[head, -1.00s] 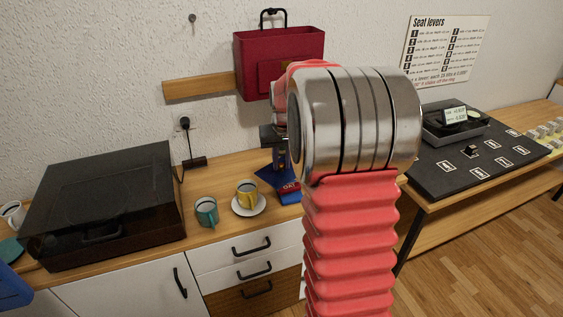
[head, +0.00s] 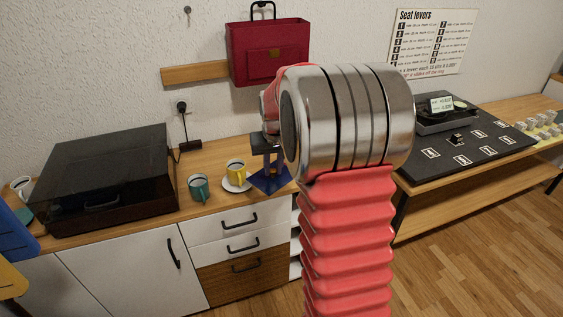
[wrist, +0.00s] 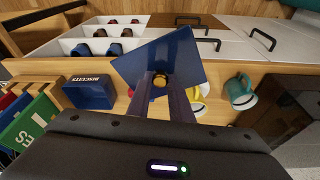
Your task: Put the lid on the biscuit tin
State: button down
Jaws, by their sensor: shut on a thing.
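A dark blue square lid (wrist: 165,55) with a small gold knob (wrist: 159,81) hangs from my gripper (wrist: 160,84), whose fingers are shut on the knob. In the head view the lid (head: 270,182) shows under my gripper (head: 266,158), above the right end of the wooden top. The lid looks tilted in the wrist view. The blue biscuit tin (wrist: 88,93), marked BISCUITS, stands left of the lid in the wrist view, apart from it. Its top looks open and its inside is dark. The tin is not visible in the head view; my arm covers that area.
A yellow cup (head: 236,170) on a saucer and a teal mug (head: 198,187) stand left of the lid. A dark lidded box (head: 100,180) fills the left. A red bag (head: 268,50) hangs behind. Folders (wrist: 28,125) stand beside the tin in the wrist view.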

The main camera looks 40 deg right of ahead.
jog(key=a+f+n, duration=0.2)
jog(key=a+f, duration=0.1)
jog(key=a, duration=0.9)
jog(key=a+f+n+y, duration=0.1)
jog(key=a+f+n, duration=0.1)
jog(key=a, duration=1)
jog(key=shift+f+n, duration=0.3)
jog(key=shift+f, duration=0.3)
jog(key=shift+w+d, duration=0.1)
jog(key=shift+w, duration=0.05)
